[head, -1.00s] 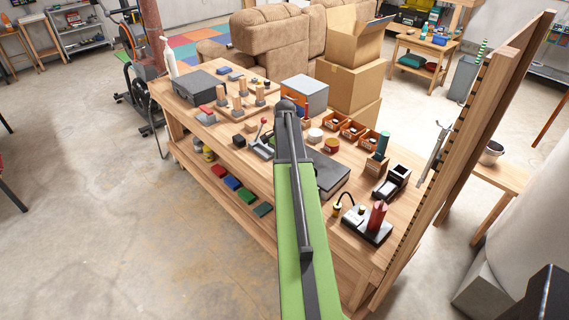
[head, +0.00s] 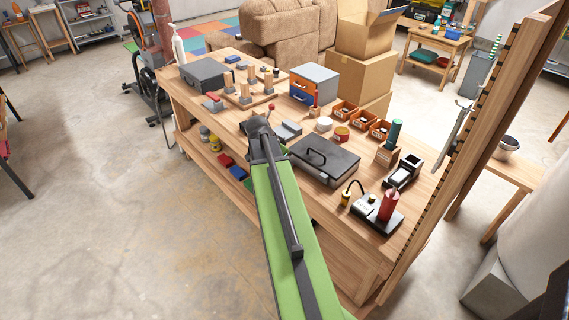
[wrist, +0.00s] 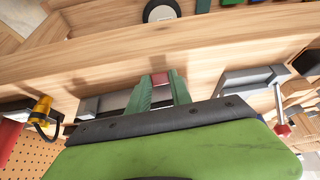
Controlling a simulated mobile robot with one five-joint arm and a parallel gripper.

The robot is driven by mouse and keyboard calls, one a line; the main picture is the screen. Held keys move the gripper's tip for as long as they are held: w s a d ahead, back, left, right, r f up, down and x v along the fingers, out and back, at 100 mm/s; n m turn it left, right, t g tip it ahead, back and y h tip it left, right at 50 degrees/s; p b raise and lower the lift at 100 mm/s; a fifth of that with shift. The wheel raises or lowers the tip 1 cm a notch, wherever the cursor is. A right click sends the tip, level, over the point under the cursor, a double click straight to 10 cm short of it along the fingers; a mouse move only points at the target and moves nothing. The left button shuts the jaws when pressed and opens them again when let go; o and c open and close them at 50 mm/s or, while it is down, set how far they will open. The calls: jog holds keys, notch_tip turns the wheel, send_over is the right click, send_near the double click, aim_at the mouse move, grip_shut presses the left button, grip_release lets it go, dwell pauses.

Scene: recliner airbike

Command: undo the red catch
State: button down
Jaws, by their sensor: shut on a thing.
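A dark case (head: 340,165) with a black handle on its lid lies flat near the bench's front edge, and its lid looks closed. In the wrist view, the small red catch (wrist: 160,77) shows between the green fingertips of my gripper (wrist: 161,84), which is shut on it. The case's front (wrist: 90,104) shows partly behind the fingers. In the head view, my own arm covers the gripper's fingers and the catch. I cannot tell whether the catch is fastened.
A clamp with a red-tipped lever (wrist: 283,130) stands close beside the gripper. The wooden bench (head: 290,215) also carries a peg board, orange bins (head: 345,110) and a red cylinder (head: 388,206) on a black base. Concrete floor (head: 100,220) is clear at left.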

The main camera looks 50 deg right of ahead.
jog(key=shift+s, duration=0.1)
jog(key=c, duration=1.2)
grip_release()
jog(key=shift+o, duration=0.2)
jog(key=p+v, duration=1.5)
jog(key=v, duration=0.2)
jog(key=shift+r, duration=0.2)
